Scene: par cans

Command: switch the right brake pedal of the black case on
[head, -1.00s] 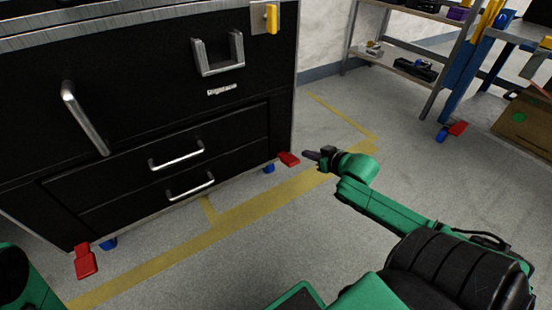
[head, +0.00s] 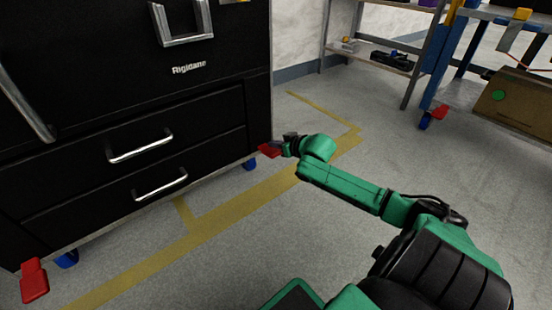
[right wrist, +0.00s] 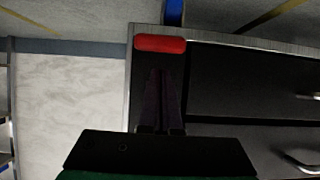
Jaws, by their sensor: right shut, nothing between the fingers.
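The black case (head: 215,95) stands on wheels at the left of the head view. Its right brake pedal (head: 268,150) is a red tab at the lower right corner, by a blue wheel (head: 249,164). The pedal also shows in the right wrist view (right wrist: 160,44), just ahead of the fingertips. My right gripper (head: 281,148) is shut and empty, right beside the pedal. Its closed fingers (right wrist: 161,72) point at the pedal; I cannot tell whether they touch it. My left gripper is out of view.
Another red pedal (head: 34,281) sticks out at the case's left corner. Drawer handles (head: 160,185) project from the case's front. A blue-legged table (head: 440,60) and a metal shelf (head: 375,58) stand at the back right. The floor between is clear.

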